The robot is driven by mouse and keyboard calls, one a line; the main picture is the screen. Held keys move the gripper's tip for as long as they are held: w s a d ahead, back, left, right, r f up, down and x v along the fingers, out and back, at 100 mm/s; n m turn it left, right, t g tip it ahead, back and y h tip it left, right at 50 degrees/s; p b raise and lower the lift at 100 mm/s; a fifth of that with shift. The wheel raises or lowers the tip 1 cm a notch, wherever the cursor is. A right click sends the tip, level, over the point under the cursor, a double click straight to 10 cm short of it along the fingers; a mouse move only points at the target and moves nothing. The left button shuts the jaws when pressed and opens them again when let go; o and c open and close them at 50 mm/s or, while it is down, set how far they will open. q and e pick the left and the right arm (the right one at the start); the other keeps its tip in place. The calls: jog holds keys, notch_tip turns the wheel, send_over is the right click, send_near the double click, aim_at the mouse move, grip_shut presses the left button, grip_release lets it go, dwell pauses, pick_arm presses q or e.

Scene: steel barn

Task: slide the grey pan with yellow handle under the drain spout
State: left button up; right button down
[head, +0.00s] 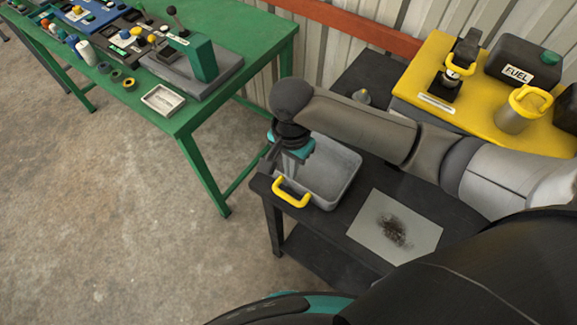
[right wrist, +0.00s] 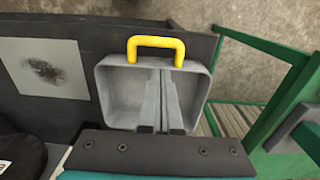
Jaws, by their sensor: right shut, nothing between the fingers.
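The grey pan (head: 341,187) with its yellow handle (head: 291,194) sits on a dark low bench, the handle facing the front left edge. My right gripper (head: 289,172) points down over the left part of the pan, behind the handle. In the right wrist view, the shut fingers (right wrist: 162,78) show against the pan (right wrist: 120,98), with the yellow handle (right wrist: 156,43) beyond their tips and nothing held. I cannot tell whether the fingers touch the pan. The drain spout cannot be made out for certain. My left gripper is not in view.
The dark bench (head: 328,246) also carries a pale sheet with a dark stain (head: 395,228), right of the pan. A green workbench (head: 185,119) stands to the left.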

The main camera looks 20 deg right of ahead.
send_over(291, 188)
jog(key=s, duration=0.2)
jog(key=f, duration=0.5)
jog(key=shift+a+b, duration=0.25)
jog(key=shift+b, duration=0.15)
notch_tip(291, 188, down, 2)
jog(key=shift+w+f, duration=0.1)
jog(key=shift+f, duration=0.05)
jog(key=shift+f+b, duration=0.3)
jog(key=shift+f, duration=0.25)
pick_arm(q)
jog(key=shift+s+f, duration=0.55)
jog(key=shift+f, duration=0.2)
pick_arm(e)
jog(key=shift+w, duration=0.1)
